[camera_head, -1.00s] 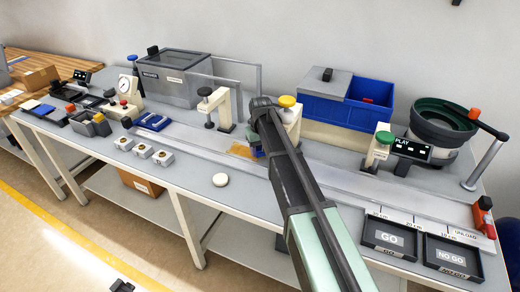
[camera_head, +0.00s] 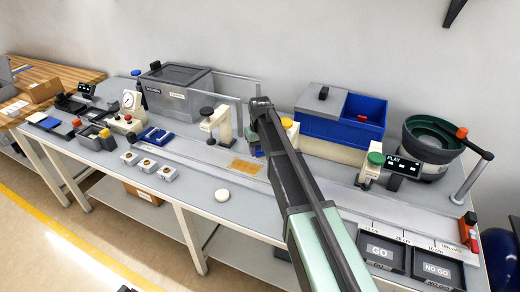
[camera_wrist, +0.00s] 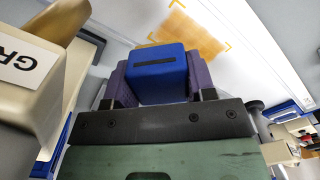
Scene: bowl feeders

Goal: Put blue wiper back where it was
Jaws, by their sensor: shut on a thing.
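My gripper (camera_wrist: 160,75) is shut on the blue wiper (camera_wrist: 160,84), a blue block with a dark slot on its face, held between purple fingers in the wrist view. In the head view my gripper (camera_head: 257,152) is mostly hidden behind my own arm, just right of a tan patch on the bench. That tan patch (camera_head: 245,166) also shows in the wrist view (camera_wrist: 186,38), beyond the wiper, with yellow corner marks around it. I cannot tell whether the wiper touches the bench.
A cream post with a yellow knob (camera_head: 287,124) stands close behind my gripper; another with a black knob (camera_head: 207,112) is to the left. A blue bin (camera_head: 360,118) is at the back. A white disc (camera_head: 222,195) lies in front. GO (camera_head: 380,252) and NO GO (camera_head: 436,268) trays sit front right.

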